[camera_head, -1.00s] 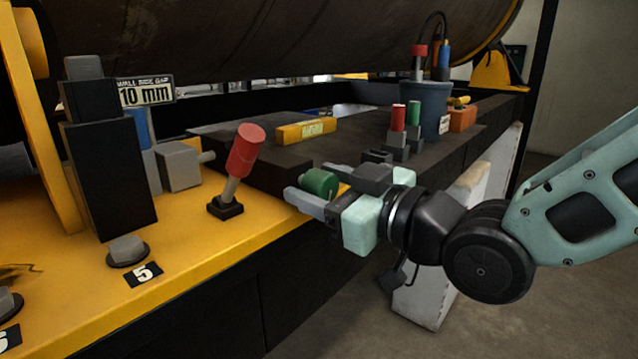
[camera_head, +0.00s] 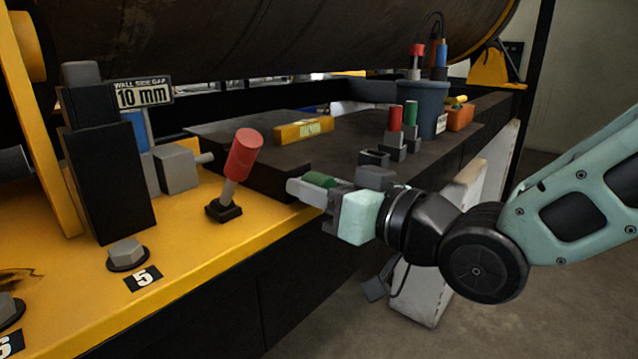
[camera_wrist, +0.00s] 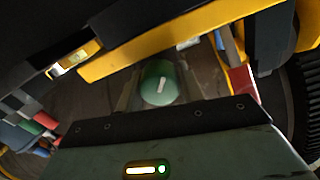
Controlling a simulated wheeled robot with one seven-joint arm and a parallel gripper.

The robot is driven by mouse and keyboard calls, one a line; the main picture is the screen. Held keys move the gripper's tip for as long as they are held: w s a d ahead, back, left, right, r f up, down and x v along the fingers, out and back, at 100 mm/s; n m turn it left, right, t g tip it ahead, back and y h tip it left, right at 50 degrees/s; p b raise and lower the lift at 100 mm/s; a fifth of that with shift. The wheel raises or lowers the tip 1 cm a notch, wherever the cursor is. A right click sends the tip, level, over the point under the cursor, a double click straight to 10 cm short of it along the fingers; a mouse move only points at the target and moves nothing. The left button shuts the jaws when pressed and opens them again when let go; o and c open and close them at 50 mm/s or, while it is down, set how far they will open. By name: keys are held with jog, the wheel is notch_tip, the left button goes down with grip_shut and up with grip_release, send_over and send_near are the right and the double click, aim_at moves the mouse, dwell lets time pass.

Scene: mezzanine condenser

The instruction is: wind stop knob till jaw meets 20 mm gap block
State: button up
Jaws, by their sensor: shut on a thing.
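My gripper (camera_head: 315,192) is shut on a green knob (camera_head: 320,180) at the front edge of the yellow bench. In the wrist view the knob's round face (camera_wrist: 157,85) carries a white mark, slightly tilted from upright. A finger covers much of the knob in the head view. A grey block (camera_head: 178,169) with a short side stub stands to the left, beside a tall black post (camera_head: 108,180). A blue piece (camera_head: 135,130) shows partly behind it. I cannot tell which parts are the jaw and the 20 mm gap block, nor whether they touch.
A red-handled lever (camera_head: 243,155) stands left of my gripper. A sign (camera_head: 142,94) reads "WALL SIDE GAP 10 mm". On the dark surface are a yellow bar (camera_head: 304,130), red and green handled pieces (camera_head: 411,115) in holders, and a blue-grey bucket (camera_head: 425,108).

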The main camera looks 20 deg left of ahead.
jog(key=shift+m+p, duration=0.5)
jog(key=shift+m, duration=1.1)
jog(key=o, duration=1)
jog(key=shift+f, duration=0.1)
